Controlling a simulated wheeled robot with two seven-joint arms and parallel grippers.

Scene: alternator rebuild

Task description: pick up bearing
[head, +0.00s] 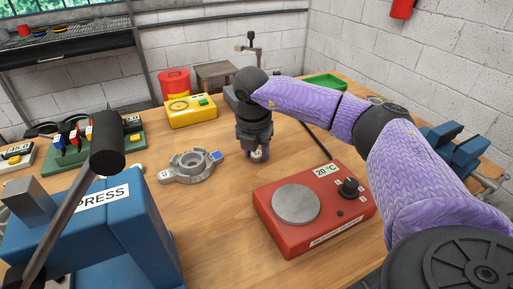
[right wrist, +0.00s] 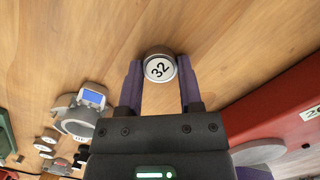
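A small round part with a pale top marked "32" (right wrist: 160,69), which looks like the bearing, stands on the wooden table. It is between the fingertips of my right gripper (right wrist: 160,78). The fingers flank it on both sides, very close; I cannot tell whether they press on it. In the head view my right gripper (head: 257,148) points down at the table, with the part (head: 260,156) partly hidden by the fingers. My left gripper is not in view.
A red heater (head: 313,208) reading 20 °C stands just right of the gripper. A grey alternator housing (head: 190,166) lies to the left. A blue press (head: 95,225) is front left. A yellow device (head: 190,111) and a red bin (head: 174,82) stand behind.

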